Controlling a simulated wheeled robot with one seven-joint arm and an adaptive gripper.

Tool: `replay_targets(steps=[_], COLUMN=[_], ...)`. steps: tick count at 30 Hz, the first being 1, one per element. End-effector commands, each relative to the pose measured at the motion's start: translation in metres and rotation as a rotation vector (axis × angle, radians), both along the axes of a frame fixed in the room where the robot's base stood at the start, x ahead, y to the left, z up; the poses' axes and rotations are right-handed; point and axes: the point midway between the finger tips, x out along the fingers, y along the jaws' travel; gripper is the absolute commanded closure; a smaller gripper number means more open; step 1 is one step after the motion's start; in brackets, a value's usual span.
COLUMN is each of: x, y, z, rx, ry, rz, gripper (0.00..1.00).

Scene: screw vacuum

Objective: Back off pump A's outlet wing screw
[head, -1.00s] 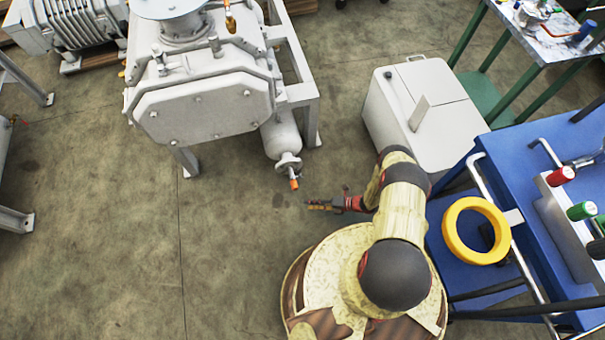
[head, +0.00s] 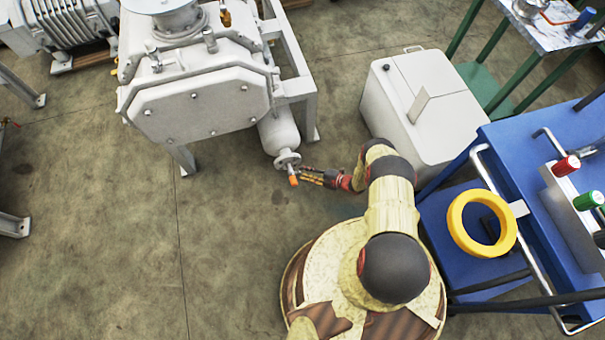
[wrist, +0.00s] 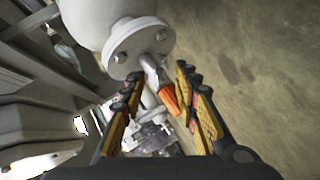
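The outlet wing screw has an orange tip (head: 293,181) and sits at the end of the pump's grey outlet cylinder (head: 279,134), below its round flange (head: 287,160). In the wrist view the orange part (wrist: 169,100) hangs on a silver stem under the flange (wrist: 137,45). My gripper (head: 303,174) is just right of the screw in the head view. In the wrist view my gripper (wrist: 158,102) is open, with one yellow finger on each side of the orange part. No clear contact shows.
The white pump body (head: 195,108) stands on a grey frame (head: 305,100). A white cabinet (head: 425,105) is to the right, with a blue cart (head: 535,175) and yellow ring (head: 455,220) nearer.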

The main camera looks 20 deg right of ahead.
Motion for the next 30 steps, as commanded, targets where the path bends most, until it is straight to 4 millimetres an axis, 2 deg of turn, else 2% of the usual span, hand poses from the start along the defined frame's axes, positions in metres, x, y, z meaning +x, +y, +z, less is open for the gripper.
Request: replay_targets(steps=[6, 15, 30], x=[0.0104, 0.0118, 0.0116], y=[0.0129, 0.0139, 0.0138], z=[-0.0072, -0.0069, -0.0069], rx=[-0.001, -0.001, -0.001], ry=[0.000, -0.001, -0.001], rz=[0.001, 0.000, 0.000], gripper=[0.69, 0.70, 0.98])
